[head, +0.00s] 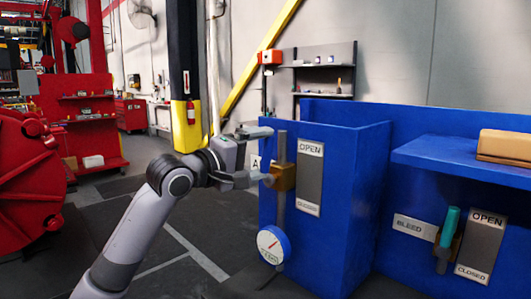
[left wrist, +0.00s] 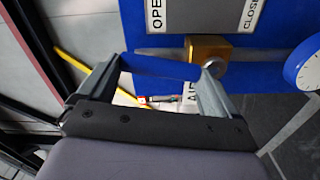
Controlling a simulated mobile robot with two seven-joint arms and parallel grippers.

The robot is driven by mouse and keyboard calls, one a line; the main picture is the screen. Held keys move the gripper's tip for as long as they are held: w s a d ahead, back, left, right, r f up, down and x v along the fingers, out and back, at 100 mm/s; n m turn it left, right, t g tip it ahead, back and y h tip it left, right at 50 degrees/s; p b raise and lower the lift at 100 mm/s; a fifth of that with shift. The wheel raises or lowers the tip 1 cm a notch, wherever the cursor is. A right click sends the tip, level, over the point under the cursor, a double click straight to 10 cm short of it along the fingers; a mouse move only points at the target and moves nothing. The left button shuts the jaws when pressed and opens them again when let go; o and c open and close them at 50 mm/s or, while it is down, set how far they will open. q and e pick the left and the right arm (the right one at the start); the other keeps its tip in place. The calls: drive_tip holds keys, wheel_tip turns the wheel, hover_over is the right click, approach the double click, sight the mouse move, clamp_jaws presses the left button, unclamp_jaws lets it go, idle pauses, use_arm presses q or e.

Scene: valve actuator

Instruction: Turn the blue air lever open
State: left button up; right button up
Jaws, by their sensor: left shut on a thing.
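My left gripper (head: 258,156) is in front of the blue cabinet's left end, beside the brass air valve (head: 284,176) on its vertical grey pipe. In the left wrist view, the blue lever (left wrist: 160,67) spans the gap between the two fingertips, next to the brass valve body (left wrist: 208,48). The gripper is shut on this lever. In the head view I cannot make out the lever behind the fingers. A plate (head: 310,178) right of the valve reads OPEN at the top and CLOSED at the bottom. My right gripper is not in view.
A round gauge (head: 272,245) sits below the valve. Further right, a teal lever (head: 450,227) points up beside a BLEED label (head: 415,229). A tan box (head: 505,146) lies on the blue shelf. Red machinery (head: 28,175) stands at left; floor between is clear.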

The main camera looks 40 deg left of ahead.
use_arm(q)
drive_tip(key=shift+a+n+p, duration=0.4)
drive_tip(key=shift+a+n, duration=0.1)
drive_tip(key=shift+n, duration=0.4)
drive_tip(key=o, duration=1.2)
drive_tip(key=shift+c, duration=0.2)
drive_tip(key=s+b, duration=0.2)
drive_tip(key=s, duration=0.5)
drive_tip(key=shift+a, duration=0.3)
drive_tip(key=shift+f, duration=0.1)
